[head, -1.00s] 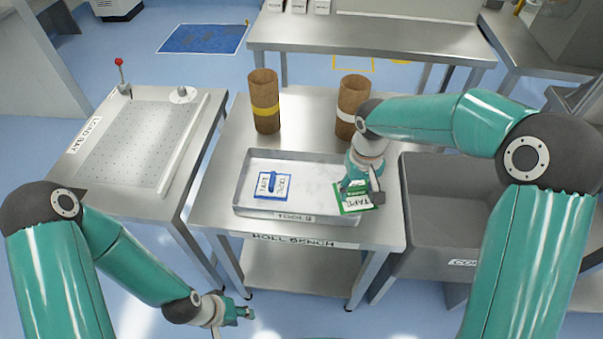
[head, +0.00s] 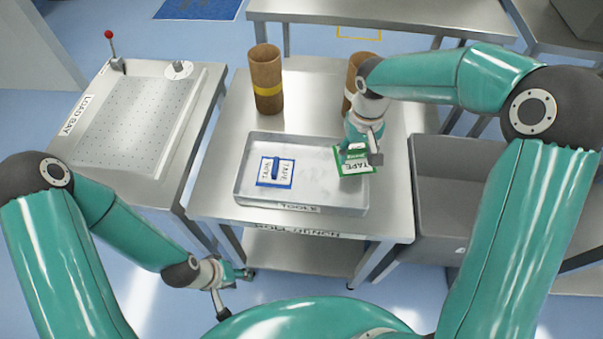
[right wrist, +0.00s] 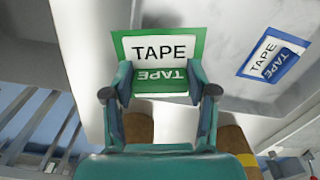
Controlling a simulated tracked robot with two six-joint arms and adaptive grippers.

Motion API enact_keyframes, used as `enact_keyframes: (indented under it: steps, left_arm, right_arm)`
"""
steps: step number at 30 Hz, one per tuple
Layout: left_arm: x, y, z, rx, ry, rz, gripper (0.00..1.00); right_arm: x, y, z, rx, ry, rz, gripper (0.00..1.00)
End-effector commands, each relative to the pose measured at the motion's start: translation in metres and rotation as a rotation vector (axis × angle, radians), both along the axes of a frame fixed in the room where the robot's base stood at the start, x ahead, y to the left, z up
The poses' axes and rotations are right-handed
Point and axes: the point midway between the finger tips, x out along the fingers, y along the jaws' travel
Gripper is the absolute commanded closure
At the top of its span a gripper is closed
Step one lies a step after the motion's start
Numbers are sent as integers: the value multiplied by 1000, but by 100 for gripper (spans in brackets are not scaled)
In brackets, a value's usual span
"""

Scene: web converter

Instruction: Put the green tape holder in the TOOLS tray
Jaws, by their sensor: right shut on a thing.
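The green tape holder (head: 354,162), a green-bordered white card marked TAPE, is in my right gripper (head: 358,149). It hangs at the right wall of the TOOLS tray (head: 317,170), overlapping that wall in the head view. In the right wrist view the holder (right wrist: 158,47) sits between the two fingers (right wrist: 160,92), which are shut on its green grip. How far it is above the tray is hard to tell. My left gripper (head: 234,284) is low, in front of the bench's left side, empty, with its fingers apart.
A blue tape holder (head: 275,171) lies in the tray's left half; it also shows in the right wrist view (right wrist: 272,60). The tray's middle is bare. Two brown cores, one with a yellow band (head: 266,88), stand behind. A grey bin (head: 455,190) is at right.

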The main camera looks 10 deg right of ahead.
Motion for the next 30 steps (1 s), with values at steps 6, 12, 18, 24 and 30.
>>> enact_keyframes:
  steps: [6, 12, 18, 24, 30]
  left_arm:
    - [0, 0, -15, 0, 0, 0, 60]
    - [0, 0, -37, 0, 0, 0, 60]
    - [0, 0, -59, 0, 0, 0, 60]
    - [0, 0, -73, 0, 0, 0, 60]
    - [0, 0, -79, 0, 0, 0, 60]
  right_arm:
    - [10, 6, 13, -10, -9, -238, 75]
    - [20, 21, 46, -16, -21, -709, 75]
    - [19, 39, 87, -8, -21, -1237, 75]
    - [10, 52, 119, -1, -9, -1631, 75]
    - [3, 57, 132, -1, 2, -1811, 75]
